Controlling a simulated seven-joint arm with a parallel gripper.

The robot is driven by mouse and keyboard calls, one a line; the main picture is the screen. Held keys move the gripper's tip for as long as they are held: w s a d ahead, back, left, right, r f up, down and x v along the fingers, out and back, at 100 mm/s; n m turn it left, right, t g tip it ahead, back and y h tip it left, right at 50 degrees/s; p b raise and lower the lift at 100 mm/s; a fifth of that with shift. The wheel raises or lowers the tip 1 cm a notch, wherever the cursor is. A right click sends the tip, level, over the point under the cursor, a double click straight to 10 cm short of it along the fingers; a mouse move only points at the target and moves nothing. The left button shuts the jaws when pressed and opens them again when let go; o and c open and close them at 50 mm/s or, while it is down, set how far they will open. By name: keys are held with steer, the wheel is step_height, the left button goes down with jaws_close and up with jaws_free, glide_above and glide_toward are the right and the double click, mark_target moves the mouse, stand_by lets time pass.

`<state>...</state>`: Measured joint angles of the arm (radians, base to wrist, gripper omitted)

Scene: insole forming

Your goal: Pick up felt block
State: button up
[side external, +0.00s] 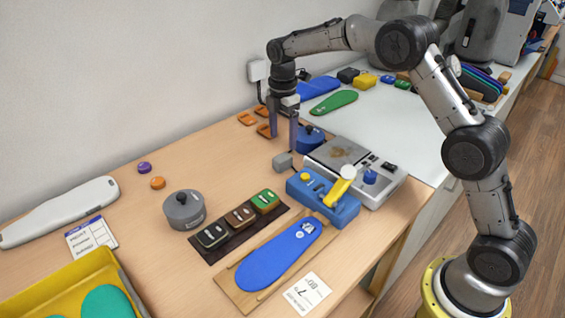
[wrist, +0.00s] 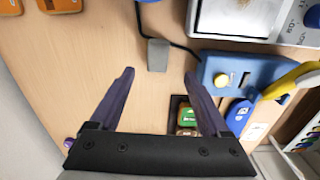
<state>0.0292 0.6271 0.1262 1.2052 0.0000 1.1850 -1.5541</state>
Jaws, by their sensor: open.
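A small grey block (side external: 283,161), the one that looks like the felt block, sits on the wooden table left of the blue device. In the wrist view the grey block (wrist: 158,55) lies just beyond the fingertips, roughly centred between them. My gripper (side external: 283,142) points down above the table close to the block. Its two purple fingers are apart with nothing between them, as the wrist view of my gripper (wrist: 159,75) also shows. I cannot tell the exact height gap to the block.
A blue device (side external: 325,200) with a yellow lever and a grey heated-looking press (side external: 352,165) stand right of the block. A black cord (wrist: 170,40) runs beside the block. A grey knobbed pot (side external: 184,210) and a dark tray (side external: 215,248) stand nearer. Orange pieces (side external: 247,119) lie behind.

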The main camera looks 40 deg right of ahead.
mark_target(282, 157)
step_height(282, 157, down, 8)
steer(key=shift+w+d+f, duration=0.1)
steer(key=shift+w+f, duration=0.05)
stand_by(0.4)
steer(key=shift+c, duration=0.2)
jaws_close()
